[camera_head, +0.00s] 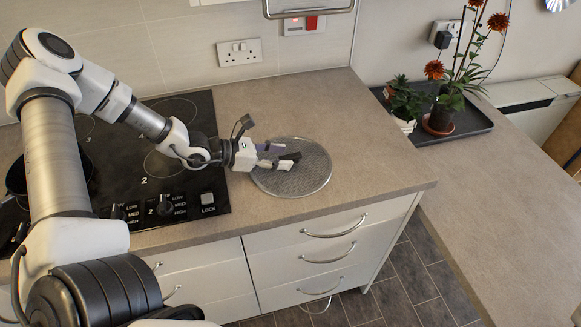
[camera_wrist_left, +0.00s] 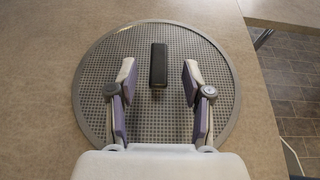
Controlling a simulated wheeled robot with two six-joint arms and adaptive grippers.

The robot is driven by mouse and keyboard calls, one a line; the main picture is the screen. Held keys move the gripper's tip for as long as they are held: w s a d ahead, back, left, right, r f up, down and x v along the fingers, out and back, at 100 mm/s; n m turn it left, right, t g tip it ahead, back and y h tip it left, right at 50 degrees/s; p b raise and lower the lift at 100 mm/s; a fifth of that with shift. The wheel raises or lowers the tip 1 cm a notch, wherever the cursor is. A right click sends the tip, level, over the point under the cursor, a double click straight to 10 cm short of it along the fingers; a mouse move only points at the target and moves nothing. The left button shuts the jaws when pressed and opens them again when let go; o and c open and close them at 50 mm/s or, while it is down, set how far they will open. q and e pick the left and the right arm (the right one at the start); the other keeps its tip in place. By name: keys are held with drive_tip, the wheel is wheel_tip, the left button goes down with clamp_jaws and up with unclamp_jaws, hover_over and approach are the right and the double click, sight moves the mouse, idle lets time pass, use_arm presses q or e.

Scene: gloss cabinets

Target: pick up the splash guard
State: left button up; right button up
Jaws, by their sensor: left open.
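The splash guard (camera_head: 312,176) is a flat round grey mesh disc with a rim and a short black handle. It lies on the worktop, right of the hob. In the left wrist view the splash guard (camera_wrist_left: 222,72) fills the middle, with its black handle (camera_wrist_left: 159,65) near the centre. My left gripper (camera_head: 284,159) is over the disc. In the left wrist view my left gripper (camera_wrist_left: 158,78) is open, with one finger on each side of the handle and apart from it. My right gripper is not in view.
The black hob (camera_head: 190,182) with control knobs is to the left, and a dark pan (camera_head: 22,178) stands on it. A black tray (camera_head: 470,122) with potted plants is at the back right. The worktop's front edge and drawers (camera_head: 320,245) are close by. Bare worktop lies right of the disc.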

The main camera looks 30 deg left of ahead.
sight(287, 157)
use_arm(q)
drive_tip(key=x, duration=0.3)
drive_tip(key=shift+w+d+f, duration=0.1)
drive_tip(key=shift+w+f, duration=0.1)
drive_tip(key=shift+w, duration=0.15)
drive_tip(key=shift+s+r, duration=0.1)
drive_tip(key=shift+s, duration=0.1)
drive_tip(key=shift+c, duration=1.1)
clamp_jaws()
